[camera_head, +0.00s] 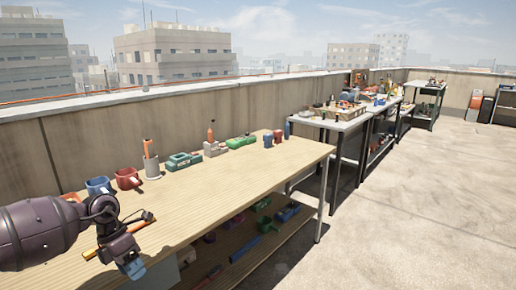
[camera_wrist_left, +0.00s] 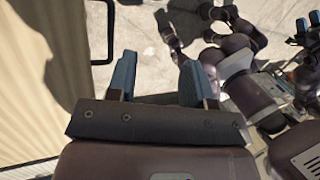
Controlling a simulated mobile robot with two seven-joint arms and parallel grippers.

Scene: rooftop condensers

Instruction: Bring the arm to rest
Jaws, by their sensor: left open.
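My left arm comes in from the left in the head view. My left gripper (camera_head: 130,266) hangs over the near left part of the wooden workbench (camera_head: 215,195), with its blue fingertips low at the bench's front edge. In the left wrist view the two blue fingers of the left gripper (camera_wrist_left: 159,78) stand apart with nothing between them, so it is open and empty. Pale ground shows beyond the fingers. An orange, dark-tipped tool (camera_head: 145,219) lies partly hidden behind the gripper.
On the bench stand a blue bin (camera_head: 99,186), a red bin (camera_head: 128,178), a grey holder (camera_head: 151,168) and a green case (camera_head: 183,161). A lower shelf (camera_head: 262,247) holds several items. A parapet (camera_head: 90,140) runs behind; open floor (camera_head: 420,200) lies right.

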